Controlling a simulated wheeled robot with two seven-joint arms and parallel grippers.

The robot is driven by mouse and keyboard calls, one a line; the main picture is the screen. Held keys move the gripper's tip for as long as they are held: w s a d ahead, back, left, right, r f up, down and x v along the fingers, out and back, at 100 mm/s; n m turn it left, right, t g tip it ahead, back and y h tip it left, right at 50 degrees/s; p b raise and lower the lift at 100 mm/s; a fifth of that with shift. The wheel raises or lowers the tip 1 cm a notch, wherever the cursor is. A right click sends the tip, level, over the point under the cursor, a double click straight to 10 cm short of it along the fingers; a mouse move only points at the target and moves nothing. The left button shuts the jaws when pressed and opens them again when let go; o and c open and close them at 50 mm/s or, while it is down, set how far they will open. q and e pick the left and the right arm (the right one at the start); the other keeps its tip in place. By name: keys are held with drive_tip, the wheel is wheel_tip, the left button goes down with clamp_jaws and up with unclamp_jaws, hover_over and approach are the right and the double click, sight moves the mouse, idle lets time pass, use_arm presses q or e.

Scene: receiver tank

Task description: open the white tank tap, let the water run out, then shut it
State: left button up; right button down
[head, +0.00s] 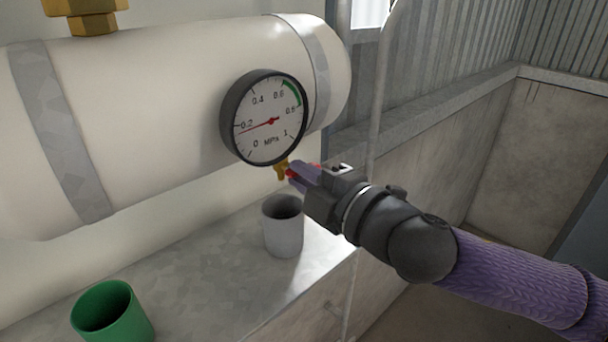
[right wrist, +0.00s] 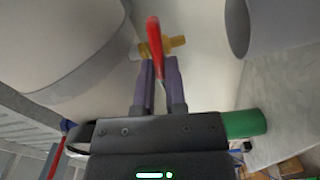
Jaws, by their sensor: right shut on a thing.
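The white tank (head: 170,120) lies across the upper left of the head view. Its brass tap (head: 281,171) sits below the gauge and also shows in the right wrist view (right wrist: 176,41). The tap's red lever (right wrist: 154,40) runs down between the fingers of my right gripper (right wrist: 157,68). My right gripper (head: 297,173) is shut on the lever; its fingers partly cover the lever in the head view. No water stream is visible at the tap. My left gripper is not in view.
A pressure gauge (head: 265,140) shows a little under 0.2 MPa. A white cup (head: 283,238) stands on the grey ledge (head: 195,262) below the tap. A green cup (head: 128,318) stands at the front left. A thin pale pipe (head: 378,110) rises behind my right gripper.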

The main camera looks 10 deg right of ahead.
drive_tip(key=shift+f+n, duration=0.1)
drive_tip(key=shift+n, duration=0.9)
drive_tip(key=c, duration=0.7)
unclamp_jaws()
